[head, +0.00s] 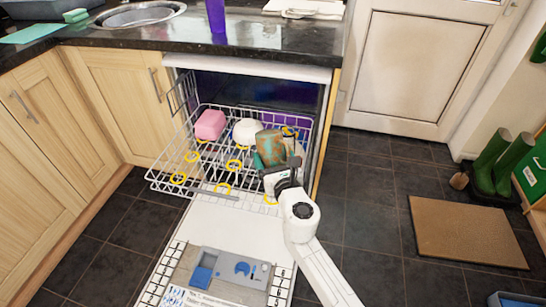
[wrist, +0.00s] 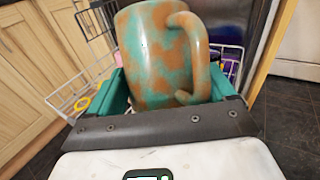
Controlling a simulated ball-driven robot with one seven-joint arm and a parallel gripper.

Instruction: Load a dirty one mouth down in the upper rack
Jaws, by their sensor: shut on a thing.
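My gripper (head: 278,168) is shut on a mug (head: 269,148) mottled brown and teal. In the wrist view the mug (wrist: 160,55) stands between the teal fingers, its handle on the right; I cannot tell surely which end is its mouth. The gripper holds it at the right part of the pulled-out white wire upper rack (head: 165,187), and whether it touches the wires is unclear. A pink cup-like thing (head: 210,124) and a white rounded one (head: 248,131) are in the rack, left of the mug.
Yellow rings (head: 233,165) mark several spots in the rack; its front left has bare wire. The open dishwasher door (head: 230,222) lies below. A purple tumbler (head: 215,15) stands on the dark counter. Green boots (head: 490,165) and a brown mat (head: 465,232) are at the right.

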